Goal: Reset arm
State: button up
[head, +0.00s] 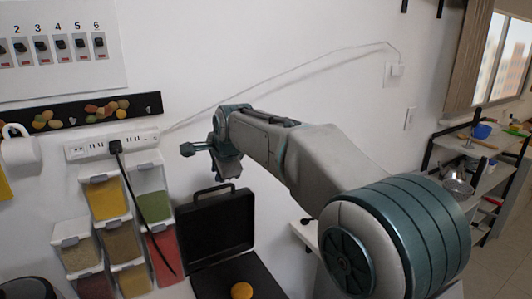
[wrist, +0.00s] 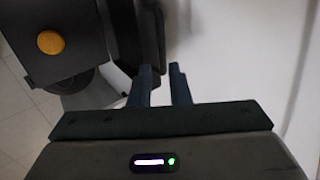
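My arm reaches out from the lower right of the head view. My gripper (head: 204,160) is in the air in front of the white wall, above the open black case. In the wrist view my gripper's two dark fingers (wrist: 163,70) stand apart, with nothing held between them. Part of the black case shows past the fingers at the upper left of the wrist view.
Spice dispensers (head: 122,244) hang on the wall left of the black case (head: 222,222), below a power strip (head: 88,148) with a black plug and cord. An orange round object (head: 242,290) lies in the case. Shelves (head: 487,170) stand far right.

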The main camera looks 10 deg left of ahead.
jog(key=s+d+f+n+h, duration=0.1)
jog(key=s+d+n, duration=0.15)
jog(key=d, duration=0.65)
jog(key=s+d+f+n+h, duration=0.1)
jog(key=s+d, duration=0.3)
jog(key=d, duration=0.5)
jog(key=s+d+f+n+h, duration=0.1)
jog(key=s+d, duration=0.2)
jog(key=d, duration=0.5)
jog(key=s+d+f+n+g+h, duration=0.1)
jog(key=s+d+f+n, duration=0.1)
jog(key=s+d+f, duration=0.3)
jog(key=s+d+f+n+g+h, duration=0.1)
jog(key=s+d+f+n, duration=0.2)
jog(key=s+d, duration=0.6)
jog(key=s+f+b, duration=0.1)
jog(key=s+f, duration=0.1)
jog(key=s, duration=0.2)
